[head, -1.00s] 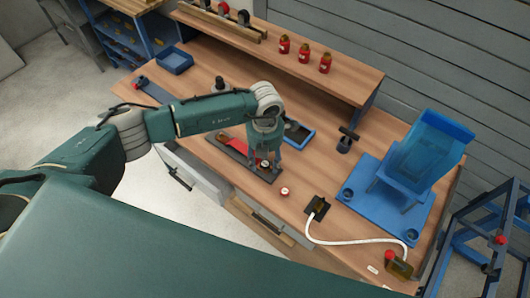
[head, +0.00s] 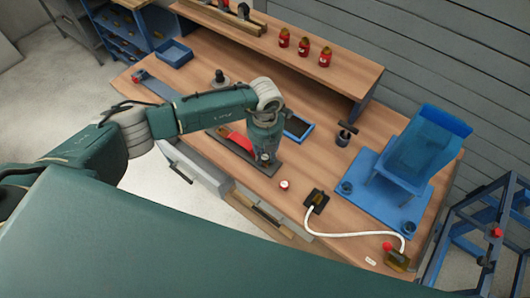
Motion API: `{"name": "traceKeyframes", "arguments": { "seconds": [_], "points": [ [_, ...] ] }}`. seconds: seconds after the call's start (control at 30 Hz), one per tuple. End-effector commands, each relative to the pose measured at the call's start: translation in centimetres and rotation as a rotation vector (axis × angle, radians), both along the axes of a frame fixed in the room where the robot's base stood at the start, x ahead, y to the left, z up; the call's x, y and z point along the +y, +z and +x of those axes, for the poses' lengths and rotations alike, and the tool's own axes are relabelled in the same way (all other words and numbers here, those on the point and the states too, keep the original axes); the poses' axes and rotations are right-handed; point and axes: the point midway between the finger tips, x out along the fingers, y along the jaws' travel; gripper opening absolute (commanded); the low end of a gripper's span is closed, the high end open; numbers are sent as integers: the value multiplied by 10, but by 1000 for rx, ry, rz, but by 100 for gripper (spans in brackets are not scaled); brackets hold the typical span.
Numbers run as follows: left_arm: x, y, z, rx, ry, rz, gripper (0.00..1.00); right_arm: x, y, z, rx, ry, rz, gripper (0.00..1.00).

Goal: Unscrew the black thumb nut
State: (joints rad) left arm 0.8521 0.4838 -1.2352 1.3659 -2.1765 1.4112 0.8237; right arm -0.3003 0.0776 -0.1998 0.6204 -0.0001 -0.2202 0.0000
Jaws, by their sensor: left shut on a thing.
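My left gripper (head: 264,158) points down over the front end of a dark plate (head: 223,132) on the workbench. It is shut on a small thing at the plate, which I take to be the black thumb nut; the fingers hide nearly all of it. A red part (head: 238,141) lies on the plate just left of the gripper. My right gripper is not in view.
A small red and white round piece (head: 284,184) lies right of the plate. A black block with a white hose (head: 316,200), a blue fixture (head: 415,150) and a dark clamp-like piece (head: 345,135) stand further right. Red bottles (head: 304,50) line the back shelf.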

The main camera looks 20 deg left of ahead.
Motion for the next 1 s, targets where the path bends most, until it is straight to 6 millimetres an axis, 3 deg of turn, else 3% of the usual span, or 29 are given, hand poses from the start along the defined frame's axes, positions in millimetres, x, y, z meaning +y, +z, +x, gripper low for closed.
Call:
{"name": "traceKeyframes", "arguments": {
  "seconds": [0.7,0.83,1.0],
  "points": [
    [-1,5,-1,2,1182,0,1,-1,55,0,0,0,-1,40],
    [0,3,0,0,1322,1,1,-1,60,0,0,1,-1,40],
    [1,1,0,-1,1359,0,1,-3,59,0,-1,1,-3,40]
  ]
}}
